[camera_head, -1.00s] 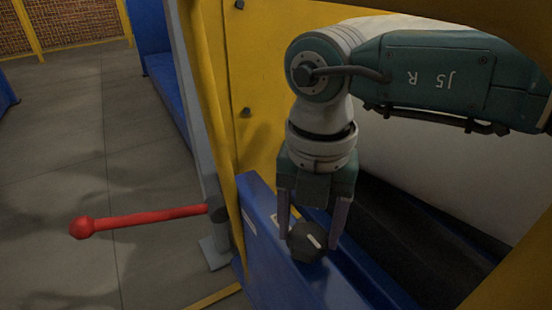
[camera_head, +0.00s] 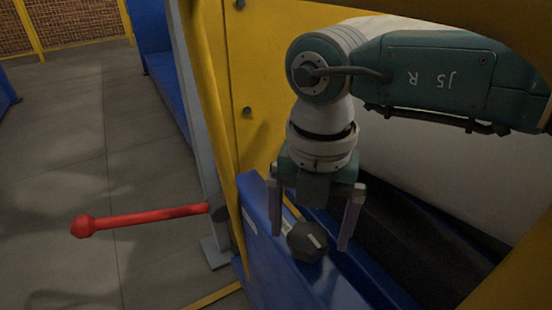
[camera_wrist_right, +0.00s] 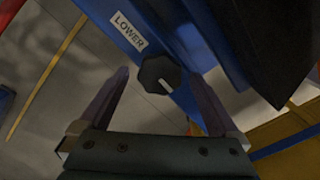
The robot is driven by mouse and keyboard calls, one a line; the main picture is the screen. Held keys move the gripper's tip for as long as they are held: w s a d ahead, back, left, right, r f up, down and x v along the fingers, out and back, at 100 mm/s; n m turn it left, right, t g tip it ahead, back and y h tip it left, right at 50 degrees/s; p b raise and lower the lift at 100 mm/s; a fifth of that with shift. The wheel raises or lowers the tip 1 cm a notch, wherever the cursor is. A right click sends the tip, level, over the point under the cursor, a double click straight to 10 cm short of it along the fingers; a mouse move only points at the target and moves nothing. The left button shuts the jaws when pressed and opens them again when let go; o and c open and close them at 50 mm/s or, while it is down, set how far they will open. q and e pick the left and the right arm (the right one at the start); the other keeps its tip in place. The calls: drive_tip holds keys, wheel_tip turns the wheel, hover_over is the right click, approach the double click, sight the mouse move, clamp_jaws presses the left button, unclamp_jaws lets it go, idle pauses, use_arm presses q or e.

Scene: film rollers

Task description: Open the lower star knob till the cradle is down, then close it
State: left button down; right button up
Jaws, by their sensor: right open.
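The lower star knob (camera_head: 307,241) is dark, with a pale line on its face, and sits on a blue panel (camera_head: 262,232). In the right wrist view the knob (camera_wrist_right: 160,74) sits beside a white label (camera_wrist_right: 128,32) reading LOWER. My right gripper (camera_head: 310,232) is open, with one finger on each side of the knob and a gap to each. In the wrist view its fingers (camera_wrist_right: 158,92) stand wide apart around the knob. I cannot make out the cradle for certain. My left gripper is not in view.
A red lever with a ball end (camera_head: 140,219) sticks out to the left of the blue panel. A yellow frame (camera_head: 262,110) stands behind my arm. A large pale surface (camera_head: 400,165) is at the right. The grey floor at the left is clear.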

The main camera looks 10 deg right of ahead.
wheel_tip(320, 180, up, 10)
drive_tip(key=p, duration=0.4)
